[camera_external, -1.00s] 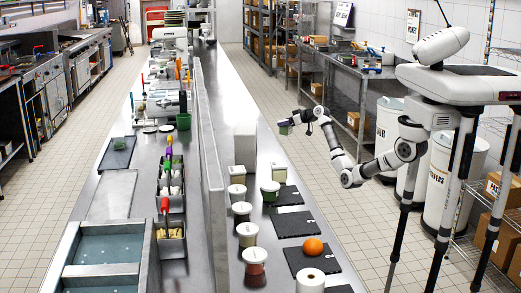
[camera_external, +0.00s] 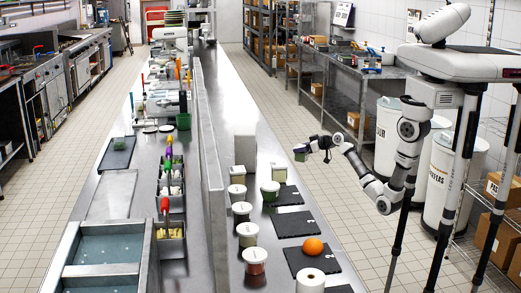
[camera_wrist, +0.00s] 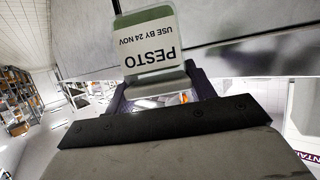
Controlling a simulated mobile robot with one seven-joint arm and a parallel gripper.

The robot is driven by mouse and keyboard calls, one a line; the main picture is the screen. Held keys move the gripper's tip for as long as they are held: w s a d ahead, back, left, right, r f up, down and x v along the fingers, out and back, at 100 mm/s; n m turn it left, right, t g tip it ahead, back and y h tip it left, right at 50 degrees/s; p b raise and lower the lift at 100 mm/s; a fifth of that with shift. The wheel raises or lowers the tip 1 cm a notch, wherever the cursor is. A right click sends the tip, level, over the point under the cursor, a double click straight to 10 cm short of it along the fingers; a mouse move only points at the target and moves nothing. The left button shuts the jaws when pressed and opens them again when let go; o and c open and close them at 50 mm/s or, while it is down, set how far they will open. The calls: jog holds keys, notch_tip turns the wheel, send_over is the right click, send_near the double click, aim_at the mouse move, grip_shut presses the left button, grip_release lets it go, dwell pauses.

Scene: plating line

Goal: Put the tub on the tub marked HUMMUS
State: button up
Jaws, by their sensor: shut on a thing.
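My gripper (camera_external: 306,148) is shut on a small tub (camera_external: 300,154) and holds it in the air beyond the counter's right edge. In the wrist view the held tub (camera_wrist: 150,50) shows a label reading PESTO, USE BY 24 NOV, upside down in the picture.
Dark slates (camera_external: 289,224) lie along the counter's right side, one with an orange (camera_external: 313,246) on it.

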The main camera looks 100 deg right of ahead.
jog(key=w+d+r+m+g+h+p, duration=0.1)
jog(key=w+d+r+m+g+h, duration=0.15)
jog(key=r, duration=1.15)
jog(key=w+d+r+m+g+h+p, duration=0.1)
jog(key=w+d+r+m+g, duration=0.2)
jog(key=r, duration=1)
jog(key=w+a+t+b, duration=0.1)
jog(key=w+a, duration=0.4)
jog(key=w, duration=0.4)
jog(key=w+a+n+b, duration=0.1)
jog(key=w+a+b, duration=0.1)
jog(key=w+a, duration=0.5)
jog(key=w+a+t+b, duration=0.1)
jog(key=w+a, duration=0.2)
jog(key=w, duration=0.7)
notch_tip(320, 180, up, 9)
jog(key=m+g+b, duration=0.1)
jog(key=g+b, duration=0.1)
jog(key=b, duration=0.3)
send_over(237, 169)
notch_tip(237, 169, down, 19)
jog(key=p, duration=0.3)
jog(key=shift+d+f, duration=0.1)
